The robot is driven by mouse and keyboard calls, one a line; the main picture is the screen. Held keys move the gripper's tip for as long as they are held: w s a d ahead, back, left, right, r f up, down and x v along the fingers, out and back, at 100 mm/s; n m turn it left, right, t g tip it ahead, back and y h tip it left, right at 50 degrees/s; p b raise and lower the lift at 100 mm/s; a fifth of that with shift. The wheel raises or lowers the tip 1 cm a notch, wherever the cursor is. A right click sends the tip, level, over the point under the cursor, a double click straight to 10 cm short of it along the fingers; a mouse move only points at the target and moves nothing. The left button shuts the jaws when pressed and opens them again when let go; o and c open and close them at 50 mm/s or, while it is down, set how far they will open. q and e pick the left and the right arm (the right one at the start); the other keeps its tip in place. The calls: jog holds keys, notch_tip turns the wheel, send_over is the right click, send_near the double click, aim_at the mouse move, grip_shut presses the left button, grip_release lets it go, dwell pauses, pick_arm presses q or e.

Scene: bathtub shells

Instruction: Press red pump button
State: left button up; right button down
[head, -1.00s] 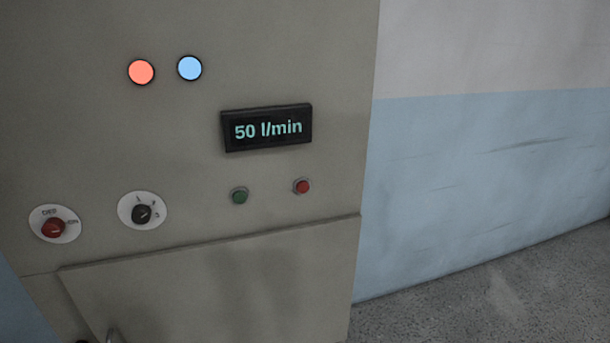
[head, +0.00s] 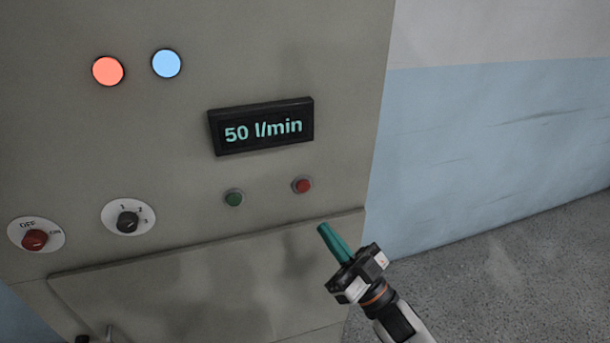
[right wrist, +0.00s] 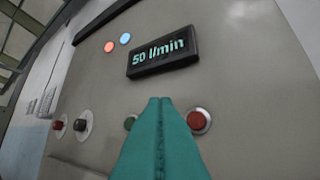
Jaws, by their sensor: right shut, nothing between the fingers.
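The red pump button (head: 302,185) is a small round button on the grey cabinet front, below the display and right of a green button (head: 234,198). In the right wrist view the red button (right wrist: 197,120) is just right of my fingertips, and the green button (right wrist: 130,122) is partly hidden behind them. My right gripper (head: 325,230) has teal fingers closed together with nothing between them. In the head view its tips are below and slightly right of the red button, apart from it. My left gripper is not in view.
The grey cabinet carries a display (head: 262,127) reading 50 l/min, lit orange (head: 108,71) and blue (head: 166,63) lamps, a red OFF/ON knob (head: 35,239) and a black numbered knob (head: 128,222). A ledge (head: 210,245) runs below the buttons. Open floor lies at right.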

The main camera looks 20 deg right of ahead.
aim_at(304, 187)
jog(key=shift+s+r+y, duration=0.2)
jog(key=shift+r+y, duration=0.1)
jog(key=shift+r, duration=0.1)
jog(key=shift+w+a+b, duration=0.2)
jog(key=shift+w+b, duration=1)
jog(key=shift+w, duration=3.25)
jog(key=shift+w, duration=0.1)
jog(key=shift+w, duration=0.3)
